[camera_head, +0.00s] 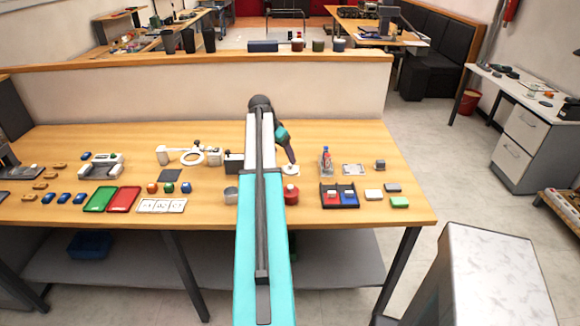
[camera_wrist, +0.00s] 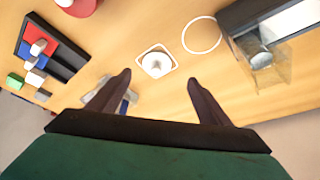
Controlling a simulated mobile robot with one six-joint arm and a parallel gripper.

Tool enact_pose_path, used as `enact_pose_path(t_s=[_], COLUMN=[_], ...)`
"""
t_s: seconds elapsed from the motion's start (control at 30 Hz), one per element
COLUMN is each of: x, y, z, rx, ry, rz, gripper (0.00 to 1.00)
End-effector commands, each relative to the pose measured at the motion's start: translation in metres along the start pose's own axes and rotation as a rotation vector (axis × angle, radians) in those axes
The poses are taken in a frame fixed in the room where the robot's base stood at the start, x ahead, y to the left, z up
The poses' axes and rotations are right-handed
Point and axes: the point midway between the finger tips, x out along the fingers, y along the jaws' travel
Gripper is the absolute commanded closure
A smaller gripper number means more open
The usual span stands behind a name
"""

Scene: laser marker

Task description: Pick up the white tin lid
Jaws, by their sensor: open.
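The white tin lid (camera_wrist: 156,63) is round with a small raised middle. It lies on a pale square-edged piece on the wooden table, near the top middle of the wrist view. In the head view it shows as a small white disc (camera_head: 290,170) just below the gripper tip. My gripper (camera_wrist: 159,77) is open and empty, with its two dark fingers spread to the left and right of the lid's position in the picture. In the head view my gripper (camera_head: 291,159) points down over the lid. The gap between fingers and lid is hard to judge.
A red tin (camera_head: 291,194) stands in front of the lid. A black tray (camera_head: 323,199) with red and blue blocks is to the right, with a clear bottle (camera_head: 326,163) behind it. A white ring (camera_wrist: 201,35) and a dark box (camera_wrist: 240,20) lie beside the lid.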

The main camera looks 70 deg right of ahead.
Motion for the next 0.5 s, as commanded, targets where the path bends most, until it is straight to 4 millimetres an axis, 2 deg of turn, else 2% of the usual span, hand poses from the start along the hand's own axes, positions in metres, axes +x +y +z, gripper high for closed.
enact_pose_path(t_s=[0.2,0.5], x=[0.019,0.023], y=[0.0,-0.001], z=[0.0,0.0], rx=[0.0,-0.001], ry=[0.0,0.001], rz=[0.0,-0.001], gripper=[0.28,0.28])
